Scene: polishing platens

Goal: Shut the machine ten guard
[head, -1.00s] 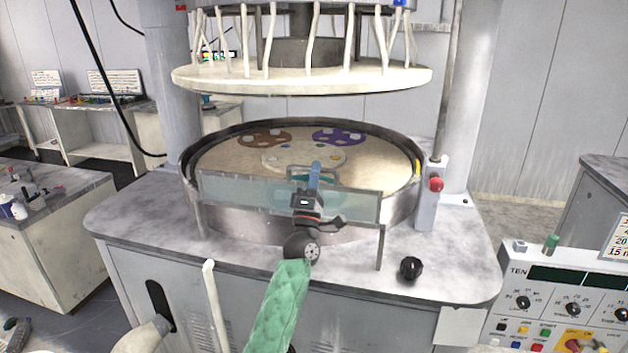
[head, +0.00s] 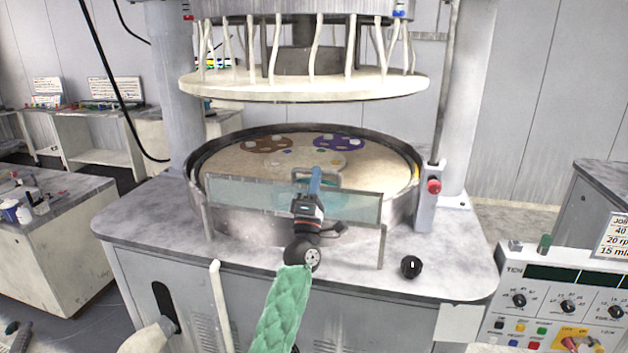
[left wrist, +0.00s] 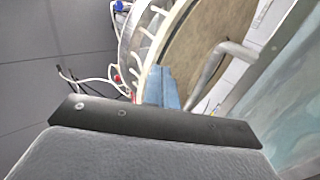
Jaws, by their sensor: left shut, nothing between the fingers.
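The machine ten guard (head: 350,205) is a clear greenish panel in a grey metal frame, held on posts in front of the round polishing platen (head: 230,180). It leans back, low over the platen's front rim. Its grey handle (head: 335,180) shows near the panel's upper middle and in the left wrist view (left wrist: 228,48). My left gripper (head: 315,178), with blue fingers, is at the guard's middle, close to the handle. Its fingers (left wrist: 162,88) are shut and empty beside the handle; whether they touch it I cannot tell. My right gripper is out of view.
A white upper plate (head: 300,86) with hanging hoses is raised above the platen. A black knob (head: 411,266) is on the front ledge. The control panel labelled TEN (head: 560,300) stands at right, a red button (head: 434,186) on the right post. A bench (head: 50,240) is at left.

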